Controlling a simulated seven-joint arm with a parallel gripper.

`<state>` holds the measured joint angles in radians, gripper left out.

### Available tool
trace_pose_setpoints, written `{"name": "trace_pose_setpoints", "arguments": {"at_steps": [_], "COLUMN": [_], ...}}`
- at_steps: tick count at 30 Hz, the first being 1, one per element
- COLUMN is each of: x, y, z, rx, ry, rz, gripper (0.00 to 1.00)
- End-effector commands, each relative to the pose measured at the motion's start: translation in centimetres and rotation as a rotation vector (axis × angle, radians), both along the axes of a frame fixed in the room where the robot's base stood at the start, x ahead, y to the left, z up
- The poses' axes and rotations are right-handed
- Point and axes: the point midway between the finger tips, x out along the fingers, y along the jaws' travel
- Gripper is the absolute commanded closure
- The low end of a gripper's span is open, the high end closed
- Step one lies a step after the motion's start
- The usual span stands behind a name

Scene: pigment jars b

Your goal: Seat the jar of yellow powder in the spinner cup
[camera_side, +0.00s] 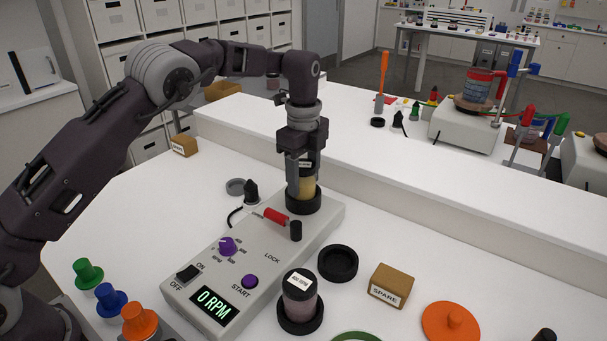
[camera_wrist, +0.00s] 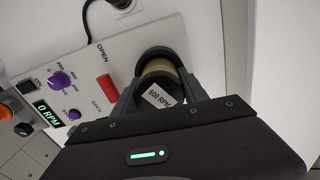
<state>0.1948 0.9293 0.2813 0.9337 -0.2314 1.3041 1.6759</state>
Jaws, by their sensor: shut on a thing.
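The jar of yellow powder (camera_side: 307,188) is upright at the black spinner cup (camera_side: 304,205) on the far end of the grey spinner. Its lower end is at or inside the cup's rim; I cannot tell whether it rests on the bottom. My gripper (camera_side: 303,170) points down and is shut on the jar's upper part. In the wrist view the jar (camera_wrist: 162,76) shows a "600 RPM" label between my fingers, with the dark cup rim (camera_wrist: 158,53) around its far side. The red lock lever (camera_side: 276,216) lies beside the cup; the wrist view shows it near "OPEN".
The spinner's display (camera_side: 213,306) reads 0 RPM. A jar of dull pinkish powder (camera_side: 299,300) stands in a black ring at the front. An empty black ring (camera_side: 338,263) and a "SPARE" block (camera_side: 390,285) are to the right. A raised white ledge (camera_side: 400,180) runs behind.

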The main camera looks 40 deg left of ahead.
Motion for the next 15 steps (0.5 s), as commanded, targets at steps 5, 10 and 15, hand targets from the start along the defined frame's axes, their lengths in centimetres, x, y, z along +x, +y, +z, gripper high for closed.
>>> {"name": "trace_pose_setpoints", "arguments": {"at_steps": [5,10,15], "x": [0.01,0.01,-0.02], "y": [0.00,-0.02,-0.02], "z": [-0.44,-0.76,-0.80], "rx": [0.000,-0.001,0.000], "ry": [0.000,-0.001,0.001], "rz": [0.000,0.000,0.000], "gripper": [0.93,0.43,0.24]}}
